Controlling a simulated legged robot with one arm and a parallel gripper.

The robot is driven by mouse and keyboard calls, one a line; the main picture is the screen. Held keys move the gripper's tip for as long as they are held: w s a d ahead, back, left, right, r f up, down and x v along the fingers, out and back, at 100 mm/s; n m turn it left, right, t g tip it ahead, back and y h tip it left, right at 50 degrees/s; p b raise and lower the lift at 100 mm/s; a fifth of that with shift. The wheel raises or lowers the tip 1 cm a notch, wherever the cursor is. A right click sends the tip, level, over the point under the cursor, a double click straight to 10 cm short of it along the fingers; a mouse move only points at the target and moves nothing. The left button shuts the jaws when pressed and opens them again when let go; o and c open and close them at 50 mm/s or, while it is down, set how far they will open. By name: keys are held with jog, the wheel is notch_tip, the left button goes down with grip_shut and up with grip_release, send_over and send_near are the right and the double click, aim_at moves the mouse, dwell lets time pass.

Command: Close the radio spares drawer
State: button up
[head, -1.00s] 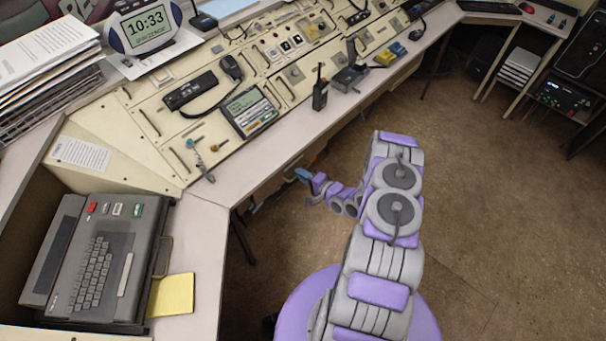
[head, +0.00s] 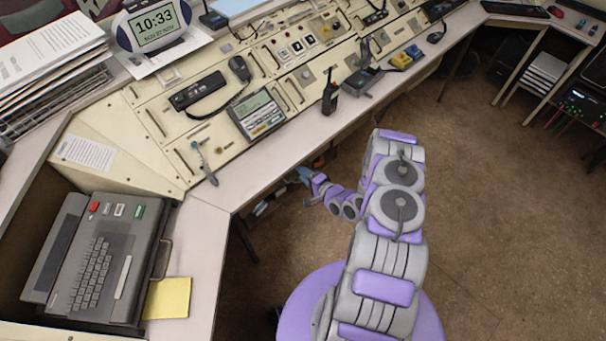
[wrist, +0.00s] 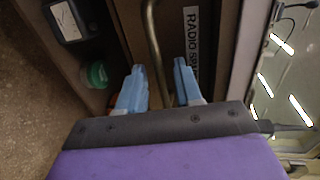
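The radio spares drawer shows in the wrist view as a brown front (wrist: 218,20) with a partly hidden label (wrist: 192,40) starting "RADIO". A brass bar handle (wrist: 154,40) runs along this front. My gripper (wrist: 160,78) has two blue fingers standing apart, one on each side of the handle. I cannot tell whether either finger touches it. A small meter (wrist: 68,20) and a green round item (wrist: 95,73) lie beside the front, seemingly in the open drawer. In the head view my gripper (head: 306,176) is below the console's front edge, and the drawer is mostly hidden there.
The console worktop (head: 270,165) overhangs the area around my gripper. A handheld radio (head: 329,95) stands near its edge. A keyboard terminal (head: 100,255) and a yellow notepad (head: 168,298) are at the left. The brown floor (head: 500,220) to the right is clear.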

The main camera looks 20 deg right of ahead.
jog(key=p+v, duration=0.3)
jog(key=v, duration=1.4)
jog(key=shift+s, duration=0.2)
jog(key=shift+f, duration=0.1)
